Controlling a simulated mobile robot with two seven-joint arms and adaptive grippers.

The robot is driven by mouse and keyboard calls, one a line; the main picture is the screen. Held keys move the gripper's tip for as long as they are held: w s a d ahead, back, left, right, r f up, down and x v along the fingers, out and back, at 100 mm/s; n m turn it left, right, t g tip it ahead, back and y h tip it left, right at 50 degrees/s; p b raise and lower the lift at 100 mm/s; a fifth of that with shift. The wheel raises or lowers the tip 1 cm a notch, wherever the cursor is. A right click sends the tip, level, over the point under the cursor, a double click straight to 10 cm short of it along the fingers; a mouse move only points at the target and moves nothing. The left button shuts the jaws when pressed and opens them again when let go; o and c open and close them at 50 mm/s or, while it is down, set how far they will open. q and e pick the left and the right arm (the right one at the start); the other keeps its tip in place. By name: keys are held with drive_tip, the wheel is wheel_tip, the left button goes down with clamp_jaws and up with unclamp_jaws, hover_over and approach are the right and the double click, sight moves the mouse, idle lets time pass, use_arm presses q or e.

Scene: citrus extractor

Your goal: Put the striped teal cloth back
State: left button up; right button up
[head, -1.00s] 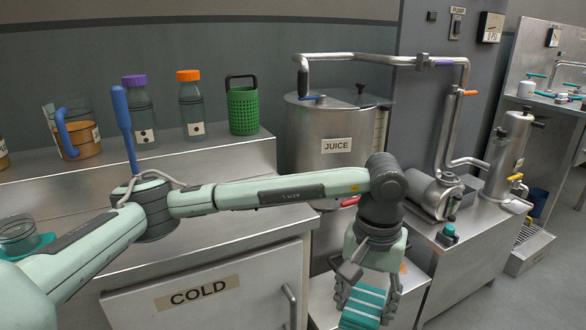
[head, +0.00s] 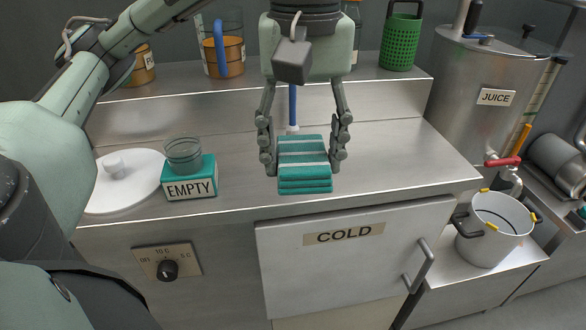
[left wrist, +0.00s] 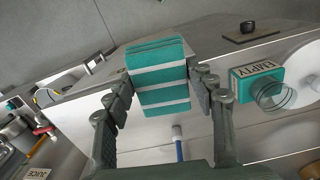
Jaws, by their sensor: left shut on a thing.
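The striped teal cloth (head: 304,165) is a folded pad with white stripes. My left gripper (head: 304,150) is shut on it, one finger at each side, and holds it over the front of the steel counter in the head view. In the left wrist view the cloth (left wrist: 158,75) sits between the two fingers (left wrist: 160,92). I cannot tell whether its underside touches the counter. My right gripper is not in view.
A teal EMPTY block (head: 190,188) bearing a clear jar stands left of the cloth, beside a white round lid (head: 122,182). A blue-handled tool (head: 292,105) is behind the gripper. The counter (head: 400,160) is clear to the right. A white pot (head: 492,230) stands lower right.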

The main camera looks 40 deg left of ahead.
sight(299, 144)
use_arm(q)
drive_tip(key=shift+n, duration=0.6)
drive_tip(key=w+a+f, duration=0.1)
drive_tip(key=w+a, duration=0.1)
drive_tip(key=w+a+f, duration=0.2)
drive_tip(key=shift+w+a+f, duration=0.15)
drive_tip(key=shift+w+a, duration=0.05)
drive_tip(key=shift+w, duration=0.2)
drive_tip(key=w+f, duration=0.2)
drive_tip(key=w, duration=0.1)
drive_tip(key=shift+w+a+p, duration=0.2)
drive_tip(key=shift+a+p, duration=0.2)
drive_tip(key=shift+w+f, duration=0.15)
drive_tip(key=shift+f, duration=0.1)
wheel_tip(299, 144, down, 3)
drive_tip(key=shift+a+f, duration=0.1)
drive_tip(key=shift+f, duration=0.35)
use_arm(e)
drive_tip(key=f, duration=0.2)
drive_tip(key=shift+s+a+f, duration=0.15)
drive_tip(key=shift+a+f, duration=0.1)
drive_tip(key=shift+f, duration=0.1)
use_arm(q)
drive_tip(key=shift+f, duration=0.1)
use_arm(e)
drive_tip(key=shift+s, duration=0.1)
